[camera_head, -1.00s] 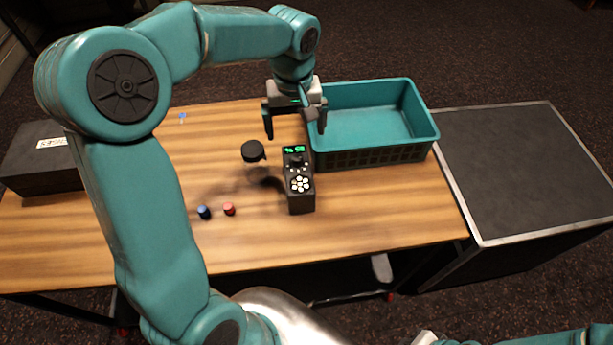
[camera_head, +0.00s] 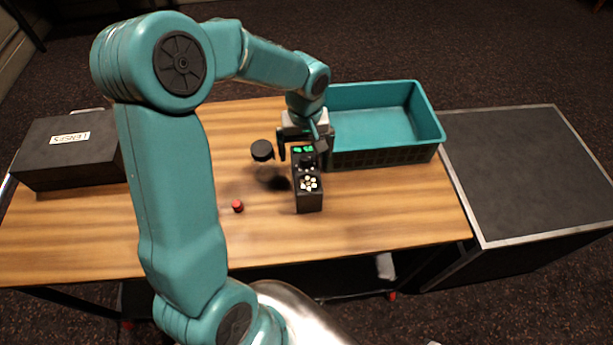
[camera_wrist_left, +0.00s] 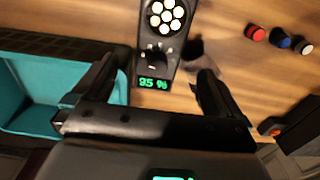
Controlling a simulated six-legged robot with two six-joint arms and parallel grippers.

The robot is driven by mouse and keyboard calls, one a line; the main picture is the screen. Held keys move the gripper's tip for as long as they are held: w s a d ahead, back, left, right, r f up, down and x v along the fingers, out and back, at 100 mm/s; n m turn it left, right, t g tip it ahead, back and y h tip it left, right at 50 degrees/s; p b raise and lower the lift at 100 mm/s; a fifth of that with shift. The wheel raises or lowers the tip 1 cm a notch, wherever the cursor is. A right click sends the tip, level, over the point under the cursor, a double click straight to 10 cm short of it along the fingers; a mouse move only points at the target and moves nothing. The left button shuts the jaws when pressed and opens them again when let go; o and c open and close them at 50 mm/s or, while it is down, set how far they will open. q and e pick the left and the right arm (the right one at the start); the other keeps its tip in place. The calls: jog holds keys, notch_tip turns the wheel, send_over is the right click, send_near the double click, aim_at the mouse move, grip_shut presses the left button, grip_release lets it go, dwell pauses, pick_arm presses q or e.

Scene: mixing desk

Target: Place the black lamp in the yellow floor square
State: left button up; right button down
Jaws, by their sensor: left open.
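The black lamp (camera_head: 309,197), a blocky unit with a green display and a cluster of round white lights, lies on the wooden desk left of the teal crate. In the left wrist view the lamp (camera_wrist_left: 155,50) shows its lights and a "95 %" display. My left gripper (camera_head: 303,150) is open and empty at the lamp's display end. Its fingers (camera_wrist_left: 152,88) are on either side of that end, with gaps visible; I cannot tell their height over it. My right gripper is out of view. No yellow floor square is visible.
The teal crate (camera_head: 435,132) stands close right of the lamp. A black round-topped object (camera_head: 262,150) stands close left. A red cap (camera_head: 238,206) lies on the desk (camera_head: 400,210). A labelled dark box (camera_head: 70,165) is at left, a black case (camera_head: 530,170) at right.

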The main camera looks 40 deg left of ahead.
aim_at(306, 168)
pick_arm(q)
notch_tip(306, 168, down, 2)
jog(key=shift+a+f, duration=0.1)
jog(key=shift+f, duration=0.1)
jog(key=shift+f+p, duration=0.7)
jog(key=shift+f, duration=2.1)
jog(key=shift+d, duration=0.2)
jog(key=c, duration=0.3)
jog(key=shift+r, duration=0.1)
grip_shut()
notch_tip(306, 168, up, 20)
jog(key=b, duration=0.1)
jog(key=shift+d, duration=0.1)
